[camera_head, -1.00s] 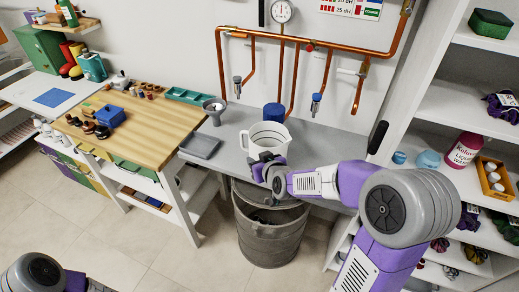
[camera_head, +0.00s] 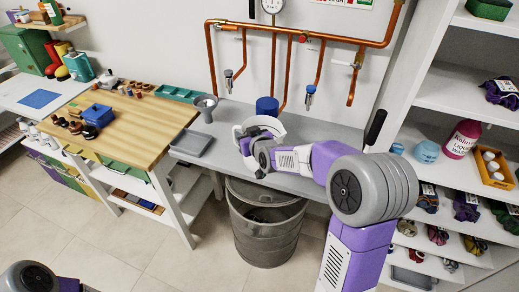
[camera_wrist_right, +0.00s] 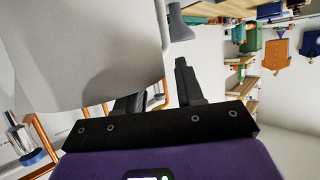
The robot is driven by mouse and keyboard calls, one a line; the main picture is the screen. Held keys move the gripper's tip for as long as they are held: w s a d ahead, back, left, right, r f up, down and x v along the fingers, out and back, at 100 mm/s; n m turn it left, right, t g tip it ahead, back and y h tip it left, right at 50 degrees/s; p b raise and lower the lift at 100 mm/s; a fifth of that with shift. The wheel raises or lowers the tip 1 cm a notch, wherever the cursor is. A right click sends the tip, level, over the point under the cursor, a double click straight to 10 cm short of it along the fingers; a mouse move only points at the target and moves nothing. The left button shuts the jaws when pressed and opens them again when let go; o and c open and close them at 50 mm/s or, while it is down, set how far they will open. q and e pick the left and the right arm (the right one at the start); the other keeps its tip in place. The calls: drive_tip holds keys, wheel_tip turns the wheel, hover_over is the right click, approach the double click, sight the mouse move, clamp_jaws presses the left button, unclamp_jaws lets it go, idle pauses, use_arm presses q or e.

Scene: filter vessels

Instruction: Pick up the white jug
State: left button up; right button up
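The white jug (camera_head: 268,123) is at the grey worktop below the copper pipes in the head view. My right gripper (camera_head: 245,133) is right in front of it and hides much of its body. I cannot tell whether the jug still rests on the worktop. In the right wrist view the jug's pale wall (camera_wrist_right: 80,45) fills the upper left, very close. The fingers of my right gripper (camera_wrist_right: 160,90) are spread apart, and the left one is partly hidden by the jug. Contact with the jug is unclear. My left gripper is not in view.
A blue cylinder (camera_head: 267,105) stands behind the jug, and a grey funnel (camera_head: 206,104) and a grey tray (camera_head: 190,144) are to its left. A grey bin (camera_head: 266,235) stands below the worktop's front edge. Shelves with a pink bottle (camera_head: 462,139) are at the right.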

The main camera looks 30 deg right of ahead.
clamp_jaws()
idle(0.4)
